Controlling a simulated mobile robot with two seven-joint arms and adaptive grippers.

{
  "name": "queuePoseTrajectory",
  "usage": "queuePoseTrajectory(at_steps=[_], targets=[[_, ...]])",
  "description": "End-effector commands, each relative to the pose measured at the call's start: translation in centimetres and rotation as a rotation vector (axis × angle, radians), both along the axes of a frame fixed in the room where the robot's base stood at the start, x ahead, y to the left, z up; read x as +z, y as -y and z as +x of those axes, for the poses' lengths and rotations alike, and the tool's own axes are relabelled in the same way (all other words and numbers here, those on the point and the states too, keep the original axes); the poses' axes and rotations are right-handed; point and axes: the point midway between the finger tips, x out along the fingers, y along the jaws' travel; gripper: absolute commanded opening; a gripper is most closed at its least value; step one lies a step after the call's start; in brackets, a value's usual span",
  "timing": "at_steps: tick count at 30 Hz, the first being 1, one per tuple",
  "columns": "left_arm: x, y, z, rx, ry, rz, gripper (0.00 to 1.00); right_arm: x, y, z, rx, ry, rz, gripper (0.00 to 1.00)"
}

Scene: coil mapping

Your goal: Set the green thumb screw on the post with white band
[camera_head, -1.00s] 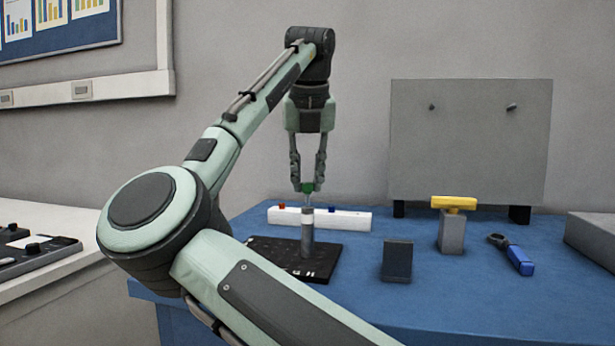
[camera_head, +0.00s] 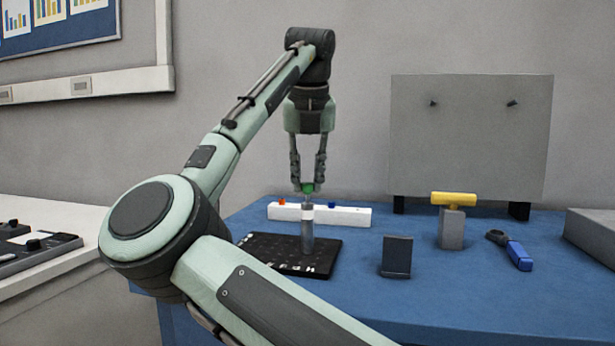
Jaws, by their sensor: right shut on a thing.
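The green thumb screw (camera_head: 308,188) is between the fingertips of my right gripper (camera_head: 307,185), which is shut on it and points straight down. Directly below is the upright grey post with a white band (camera_head: 307,214), standing on the black board (camera_head: 270,245). The screw is in line with the post's top, with little or no gap between them. I cannot tell whether its shank is inside the post. My left gripper is not in view.
A white bar (camera_head: 350,217) with a red and a blue piece lies behind the post. To the right stand a dark block (camera_head: 397,257), a grey block (camera_head: 451,230) with a yellow piece (camera_head: 453,199), a blue-handled tool (camera_head: 518,255) and a grey panel (camera_head: 470,140). The blue table's front right is clear.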

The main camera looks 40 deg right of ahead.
Motion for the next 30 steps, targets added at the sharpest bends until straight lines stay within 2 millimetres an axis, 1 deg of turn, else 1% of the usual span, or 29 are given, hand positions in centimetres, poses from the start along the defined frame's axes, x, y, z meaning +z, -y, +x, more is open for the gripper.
queuePoseTrajectory(at_steps=[2, 3, 9, 17, 20, 23, 30], targets=[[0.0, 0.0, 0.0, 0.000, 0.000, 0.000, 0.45, -0.1, 0.0, 0.0, 0.000, -0.002, 0.001, 0.00], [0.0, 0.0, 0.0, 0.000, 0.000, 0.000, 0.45, -0.1, 0.0, 0.0, 0.000, -0.002, 0.001, 0.22], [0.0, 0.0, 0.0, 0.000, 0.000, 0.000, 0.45, -0.1, 0.0, 0.0, 0.000, -0.002, 0.001, 0.45], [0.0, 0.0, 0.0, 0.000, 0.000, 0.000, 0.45, 0.0, 0.0, 0.0, 0.000, -0.001, 0.001, 0.45], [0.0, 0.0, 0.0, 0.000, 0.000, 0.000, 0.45, 0.5, -0.1, -0.1, 0.000, 0.000, 0.000, 0.45], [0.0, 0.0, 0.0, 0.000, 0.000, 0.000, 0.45, 1.7, -0.3, -0.6, -0.001, 0.002, 0.001, 0.45], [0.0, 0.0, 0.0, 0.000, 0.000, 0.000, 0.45, 6.5, -1.4, -2.2, 0.002, 0.003, 0.001, 0.45]])
